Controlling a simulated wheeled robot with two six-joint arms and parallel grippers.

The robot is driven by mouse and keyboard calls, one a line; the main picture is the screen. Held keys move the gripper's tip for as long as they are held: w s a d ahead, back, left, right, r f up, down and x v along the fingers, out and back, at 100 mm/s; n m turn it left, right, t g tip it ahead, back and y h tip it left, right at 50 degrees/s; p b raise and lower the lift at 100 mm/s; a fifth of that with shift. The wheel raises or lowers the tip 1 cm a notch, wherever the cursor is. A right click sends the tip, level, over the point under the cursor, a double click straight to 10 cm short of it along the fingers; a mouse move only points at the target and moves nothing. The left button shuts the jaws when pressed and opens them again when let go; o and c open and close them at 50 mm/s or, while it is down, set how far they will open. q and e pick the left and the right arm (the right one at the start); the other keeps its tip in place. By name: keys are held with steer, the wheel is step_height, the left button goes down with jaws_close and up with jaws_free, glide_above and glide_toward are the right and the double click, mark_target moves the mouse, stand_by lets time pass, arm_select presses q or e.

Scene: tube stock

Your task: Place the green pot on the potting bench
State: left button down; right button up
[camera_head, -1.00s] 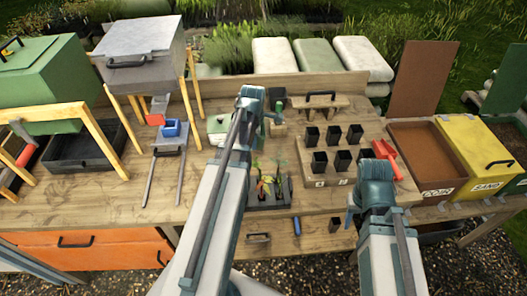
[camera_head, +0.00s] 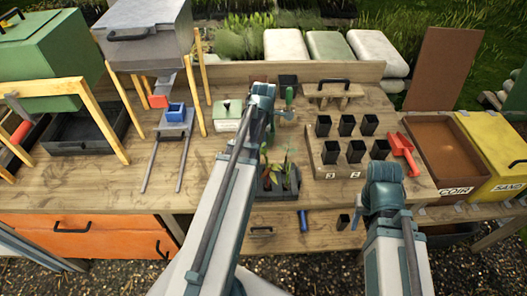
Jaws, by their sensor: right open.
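I cannot make out a green pot for certain. Several black square pots (camera_head: 357,151) stand on a wooden rack (camera_head: 328,172) with numbered places. My right gripper (camera_head: 385,172) is at the rack's front right, below the red scoop; it is open, its fingers mostly hidden by the wrist. My left arm ends over the middle of the bench (camera_head: 262,92); its fingers are hidden and I see nothing held.
A tray with seedlings (camera_head: 279,184) is beside my left forearm. Coir (camera_head: 450,155) and sand (camera_head: 497,140) bins stand at right. A grey hopper (camera_head: 148,40) on wooden legs is at left. The bench's left front is clear.

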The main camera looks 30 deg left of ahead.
arm_select(q)
step_height(320, 180, down, 4)
steer(key=b, duration=0.3)
steer(key=shift+r+b, duration=0.2)
steer(key=shift+b, duration=0.15)
steer(key=shift+f, duration=0.15)
steer(key=c, duration=1.1)
jaws_free()
steer(key=r+p, duration=0.8)
steer(key=s+r+p, duration=0.1)
steer(key=r+p, duration=0.3)
steer(key=shift+s+d+r, duration=0.1)
steer(key=shift+d+r, duration=0.05)
steer(key=shift+d, duration=0.2)
